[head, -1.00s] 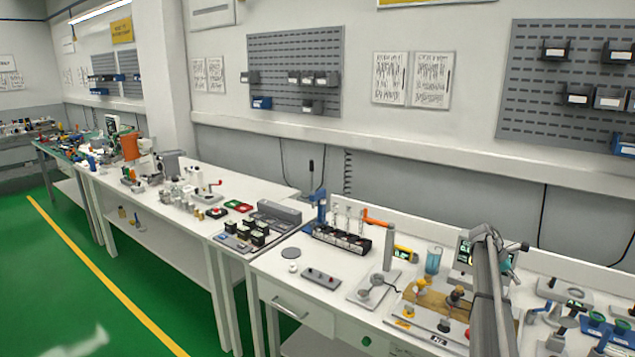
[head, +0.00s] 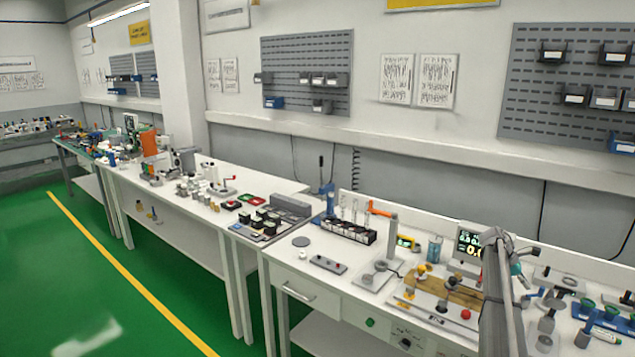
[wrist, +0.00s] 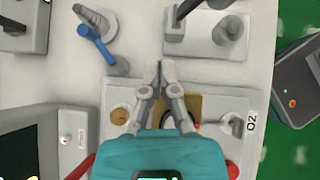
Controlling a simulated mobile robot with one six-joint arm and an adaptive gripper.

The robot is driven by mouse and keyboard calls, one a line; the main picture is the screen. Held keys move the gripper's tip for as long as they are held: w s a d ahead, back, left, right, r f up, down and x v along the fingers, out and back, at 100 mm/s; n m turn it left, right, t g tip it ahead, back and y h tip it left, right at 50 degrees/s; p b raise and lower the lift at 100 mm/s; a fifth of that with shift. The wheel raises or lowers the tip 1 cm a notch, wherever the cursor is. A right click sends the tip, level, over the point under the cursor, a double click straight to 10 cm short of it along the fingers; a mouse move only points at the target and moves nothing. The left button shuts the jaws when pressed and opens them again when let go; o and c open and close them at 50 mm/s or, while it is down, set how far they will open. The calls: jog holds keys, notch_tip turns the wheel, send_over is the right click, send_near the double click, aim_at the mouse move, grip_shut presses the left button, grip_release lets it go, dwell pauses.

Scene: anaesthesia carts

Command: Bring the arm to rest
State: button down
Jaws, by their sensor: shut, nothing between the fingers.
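My gripper (wrist: 160,68) is seen from above in the wrist view. Its two grey fingers meet at the tips, and nothing is between them. Its teal body fills the bottom middle of that view. The fingers are over a white board with a brown panel (wrist: 207,104). How high they are above it I cannot tell. In the head view my grey arm (head: 497,305) rises at the lower right in front of the workbench (head: 275,268), and the fingers are not visible there.
A wooden block (head: 452,291) with yellow fittings and a display unit (head: 468,243) stand beside my arm. A blue-handled part (wrist: 97,45) and a grey fixture (wrist: 205,35) lie around the fingers. Several fixtures crowd the bench's right end. The green floor (head: 95,290) at left is clear.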

jog(key=s+a+f+m+t+y, duration=0.15)
jog(key=s+a, duration=0.25)
jog(key=a, duration=0.6)
jog(key=s+a+f+m+t+y, duration=0.1)
jog(key=s+a+m, duration=0.15)
jog(key=a, duration=0.85)
jog(key=s+a+f+m+t+y, duration=0.15)
jog(key=s+a, duration=0.35)
jog(key=a, duration=0.5)
jog(key=s+a+m+y, duration=0.2)
jog(key=s+a+m, duration=0.1)
jog(key=s+a, duration=0.5)
jog(key=s+a+f+m+y, duration=0.1)
jog(key=s+a+m, duration=0.2)
jog(key=s+a, duration=0.5)
jog(key=a, duration=0.6)
jog(key=shift+s+f+t+y, duration=0.15)
jog(key=shift+f+t+y, duration=0.15)
jog(key=shift+y, duration=0.1)
